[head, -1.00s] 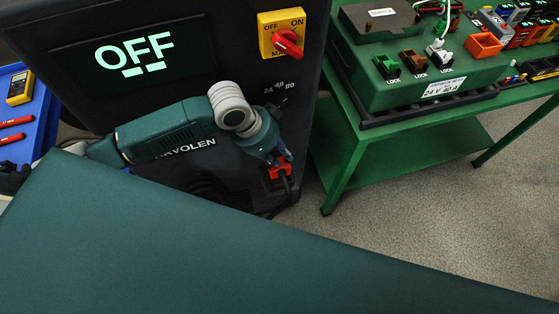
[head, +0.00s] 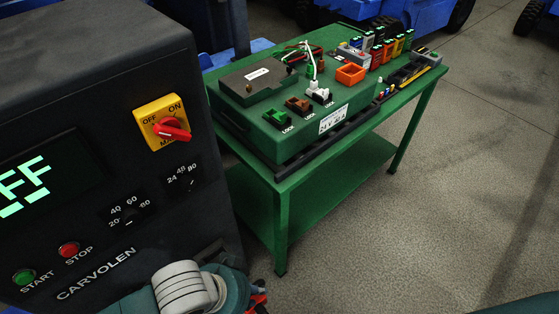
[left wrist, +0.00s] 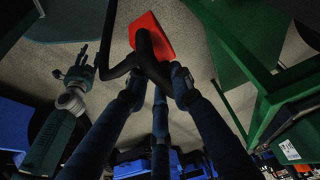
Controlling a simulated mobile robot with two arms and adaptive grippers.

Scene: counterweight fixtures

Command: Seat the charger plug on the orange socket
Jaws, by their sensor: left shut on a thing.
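My left gripper (left wrist: 158,78) is shut on the red charger plug (left wrist: 155,32), from which a thick black cable bends across the fingers in the left wrist view. In the head view the plug (head: 259,302) barely shows at the bottom edge, partly hidden by my left wrist. The orange socket (head: 348,79), a square open-topped housing, stands on the green bench at the upper middle, well apart from the plug. My right gripper (left wrist: 77,60) is empty at the left of the left wrist view, its fingers spread.
The dark charger cabinet (head: 90,120) with a yellow switch plate (head: 162,122) reading OFF stands at the left. The green bench (head: 283,210) carries a green box (head: 255,117), coloured connectors and a white cable (head: 312,65). Open floor lies right of the bench.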

